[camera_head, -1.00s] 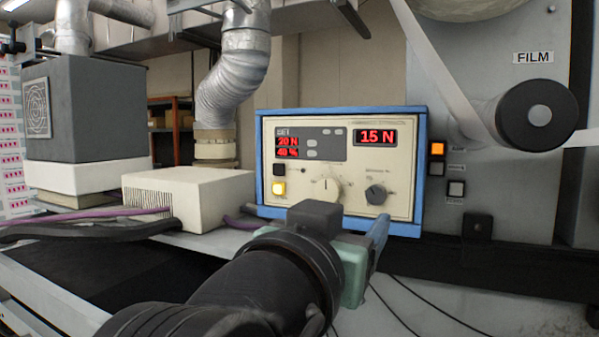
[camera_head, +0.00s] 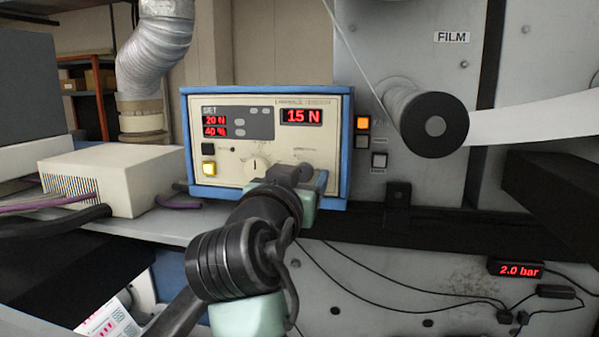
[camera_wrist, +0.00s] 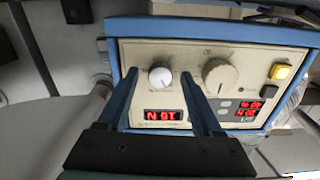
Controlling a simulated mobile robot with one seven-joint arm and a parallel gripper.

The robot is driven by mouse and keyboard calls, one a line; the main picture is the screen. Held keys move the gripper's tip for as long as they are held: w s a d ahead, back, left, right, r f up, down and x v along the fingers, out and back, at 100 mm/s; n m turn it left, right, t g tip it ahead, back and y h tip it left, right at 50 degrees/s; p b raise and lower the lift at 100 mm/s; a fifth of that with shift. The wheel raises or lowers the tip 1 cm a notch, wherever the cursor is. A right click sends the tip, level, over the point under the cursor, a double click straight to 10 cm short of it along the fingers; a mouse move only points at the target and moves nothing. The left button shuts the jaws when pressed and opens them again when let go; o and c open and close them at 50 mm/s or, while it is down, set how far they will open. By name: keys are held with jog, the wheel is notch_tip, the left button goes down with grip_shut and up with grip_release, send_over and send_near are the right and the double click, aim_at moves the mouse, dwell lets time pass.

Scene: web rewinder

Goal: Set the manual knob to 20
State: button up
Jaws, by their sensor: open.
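The cream control box (camera_head: 228,181) with a blue frame faces me. Its right red display (camera_head: 302,117) reads 15 N; the left one (camera_head: 215,126) shows 20 N and 40 %. A larger cream knob (camera_head: 255,166) is partly covered by my arm in the head view and clear in the wrist view (camera_wrist: 216,76). A smaller round knob (camera_wrist: 161,77) appears between my fingertips in the wrist view; my gripper hides it in the head view. Knob labels are unreadable. My gripper (camera_wrist: 159,88) is open before the panel; finger contact cannot be told.
A yellow lit button (camera_head: 209,168) and a black one (camera_head: 207,150) sit left on the panel. An orange lit button (camera_head: 362,122) is on the machine to the right. A cream vented box (camera_head: 120,178) stands left, and a film roller (camera_head: 433,125) right.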

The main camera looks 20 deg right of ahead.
grip_shut()
jog(key=shift+n, duration=0.3)
jog(key=n, duration=0.5)
jog(key=shift+p, duration=0.35)
jog(key=n+p, duration=0.1)
jog(key=n, duration=0.5)
dwell(0.4)
grip_release()
